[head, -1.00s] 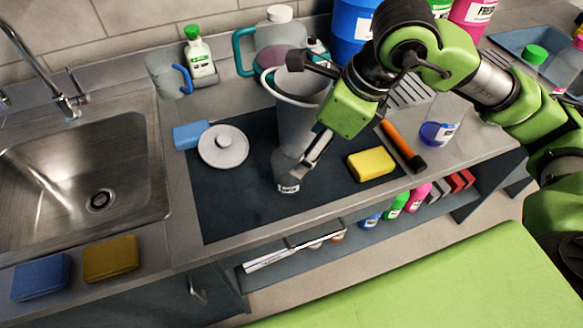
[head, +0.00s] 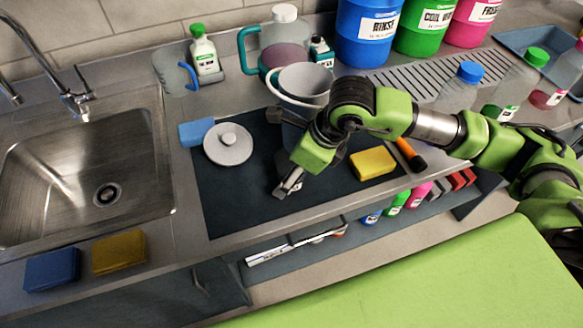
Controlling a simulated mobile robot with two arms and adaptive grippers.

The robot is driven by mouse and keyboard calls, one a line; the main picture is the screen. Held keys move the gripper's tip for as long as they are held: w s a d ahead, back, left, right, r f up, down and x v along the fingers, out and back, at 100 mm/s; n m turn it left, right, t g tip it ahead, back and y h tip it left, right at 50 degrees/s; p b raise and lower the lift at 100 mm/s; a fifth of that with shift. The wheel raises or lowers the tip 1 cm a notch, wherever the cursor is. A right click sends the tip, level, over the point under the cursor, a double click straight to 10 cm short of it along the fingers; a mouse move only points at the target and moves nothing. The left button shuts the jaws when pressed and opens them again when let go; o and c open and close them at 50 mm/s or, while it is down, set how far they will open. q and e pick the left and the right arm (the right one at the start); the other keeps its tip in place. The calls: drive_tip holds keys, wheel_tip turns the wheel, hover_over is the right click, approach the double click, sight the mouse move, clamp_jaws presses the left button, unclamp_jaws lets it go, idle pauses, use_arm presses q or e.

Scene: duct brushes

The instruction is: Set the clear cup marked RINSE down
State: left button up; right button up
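My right gripper (head: 289,183) is low over the front part of the dark mat (head: 232,200), pointing down and left. Its wrist and fingers overlap in this view, so I cannot tell how far apart the fingers are. I cannot make out the clear cup marked RINSE; anything at the fingertips is hidden or too small to tell. My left gripper is out of view.
A grey jug (head: 304,80) stands close behind my wrist. A white round lid (head: 228,146), a blue sponge (head: 196,131) and a yellow sponge (head: 373,162) lie around the mat. Bare mat shows at front left. The sink (head: 90,180) is left.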

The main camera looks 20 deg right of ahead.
drive_tip(key=c, duration=1.2)
drive_tip(key=shift+r, duration=0.1)
drive_tip(key=shift+c, duration=0.2)
